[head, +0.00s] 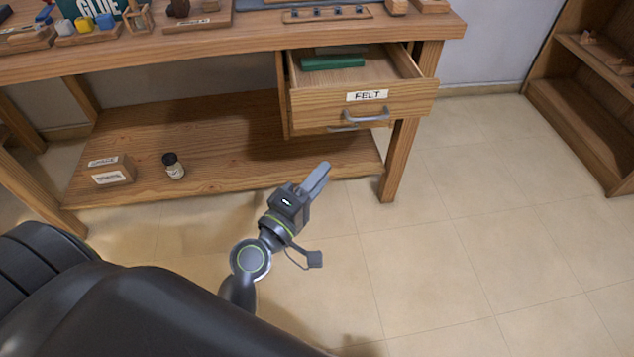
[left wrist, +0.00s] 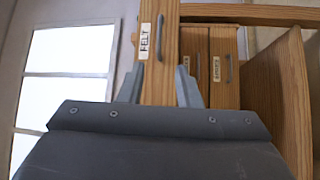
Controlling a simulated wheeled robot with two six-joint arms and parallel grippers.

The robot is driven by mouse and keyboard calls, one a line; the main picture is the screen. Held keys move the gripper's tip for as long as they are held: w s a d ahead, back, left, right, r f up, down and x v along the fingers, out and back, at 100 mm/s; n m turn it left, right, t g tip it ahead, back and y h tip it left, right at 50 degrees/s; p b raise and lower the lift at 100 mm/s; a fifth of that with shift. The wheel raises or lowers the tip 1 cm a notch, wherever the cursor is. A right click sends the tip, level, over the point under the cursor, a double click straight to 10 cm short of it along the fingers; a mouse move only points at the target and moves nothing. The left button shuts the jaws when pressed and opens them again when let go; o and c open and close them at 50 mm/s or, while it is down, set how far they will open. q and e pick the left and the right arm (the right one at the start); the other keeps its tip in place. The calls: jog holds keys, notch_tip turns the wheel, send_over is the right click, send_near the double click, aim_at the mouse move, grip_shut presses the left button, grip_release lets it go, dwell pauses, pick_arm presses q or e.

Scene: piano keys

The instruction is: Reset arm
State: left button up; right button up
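My left gripper (head: 318,178) is in front of the workbench, below and in front of the open drawer labelled FELT (head: 330,103). In the left wrist view its two fingers (left wrist: 158,86) stand apart with nothing between them. The gripper touches nothing that I can see. The FELT drawer also shows in the left wrist view (left wrist: 161,75), turned sideways, beyond the fingers. Green felt (head: 333,62) lies inside the drawer. The drawer has a grey bar handle (head: 367,116). My right gripper is in neither view.
The wooden workbench (head: 200,43) holds several small items and a green GLUE box (head: 88,9). Its lower shelf (head: 235,150) bears a labelled block (head: 110,172) and a dark-capped jar (head: 173,166). An open shelf unit (head: 585,100) stands at right. The tiled floor (head: 480,230) between is clear.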

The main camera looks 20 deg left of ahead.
pick_arm(q)
jog(key=shift+s, duration=0.2)
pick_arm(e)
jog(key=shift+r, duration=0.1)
